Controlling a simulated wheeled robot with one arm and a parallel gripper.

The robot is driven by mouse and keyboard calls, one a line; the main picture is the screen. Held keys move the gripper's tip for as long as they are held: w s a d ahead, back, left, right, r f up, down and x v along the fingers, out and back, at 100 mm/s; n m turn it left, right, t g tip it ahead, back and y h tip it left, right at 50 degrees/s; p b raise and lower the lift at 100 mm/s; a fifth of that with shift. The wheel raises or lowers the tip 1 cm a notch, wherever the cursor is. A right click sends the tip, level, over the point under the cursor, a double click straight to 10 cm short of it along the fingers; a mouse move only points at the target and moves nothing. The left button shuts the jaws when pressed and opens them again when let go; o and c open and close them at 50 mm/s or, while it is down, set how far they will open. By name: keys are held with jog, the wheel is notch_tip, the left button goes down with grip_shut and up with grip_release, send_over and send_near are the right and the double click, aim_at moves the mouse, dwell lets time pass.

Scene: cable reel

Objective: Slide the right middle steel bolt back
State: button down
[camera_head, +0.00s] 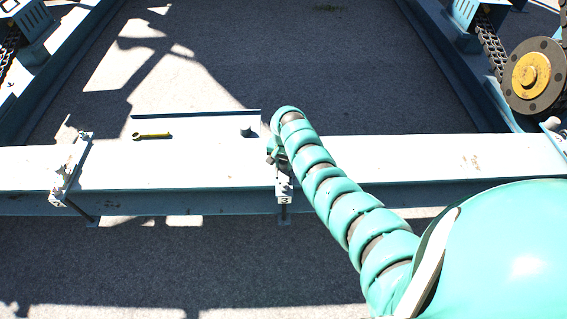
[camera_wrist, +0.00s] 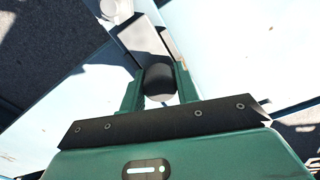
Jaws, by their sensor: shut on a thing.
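My gripper (camera_wrist: 159,76) is shut on a dark grey round knob, the end of a steel bolt (camera_wrist: 159,86), which sits between its two green fingers in the wrist view. Past the knob lie a grey metal bracket (camera_wrist: 140,36) and a light round end (camera_wrist: 115,9). In the head view my teal arm reaches from the lower right to this bolt's bracket (camera_head: 284,188), marked 3, at the middle of the pale blue beam (camera_head: 190,178). My gripper there is mostly hidden behind the arm, and so is most of the bolt.
Another bolt bracket (camera_head: 68,180) stands at the beam's left. A yellow wrench (camera_head: 152,136) and a small dark cylinder (camera_head: 246,131) rest on the beam. A yellow-hubbed wheel (camera_head: 531,72) with a chain stands at the upper right. Grey ground lies beyond the beam.

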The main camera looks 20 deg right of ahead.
jog(key=b, duration=0.1)
jog(key=w+b, duration=0.1)
jog(key=b, duration=0.1)
jog(key=shift+w+d+f, duration=0.3)
jog(key=shift+w, duration=0.1)
jog(key=w+b, duration=0.1)
jog(key=b, duration=0.1)
jog(key=w+b, duration=0.1)
jog(key=b, duration=0.2)
jog(key=shift+w+d, duration=0.4)
jog(key=shift+w+r+b, duration=0.1)
jog(key=shift+w+b, duration=0.1)
jog(key=shift+b, duration=0.4)
jog(key=shift+w+d+r, duration=0.1)
jog(key=shift+r, duration=0.2)
jog(key=c, duration=1.4)
grip_release()
jog(key=shift+r, duration=0.1)
jog(key=shift+c, duration=0.2)
jog(key=o, duration=0.4)
jog(key=shift+w, duration=0.15)
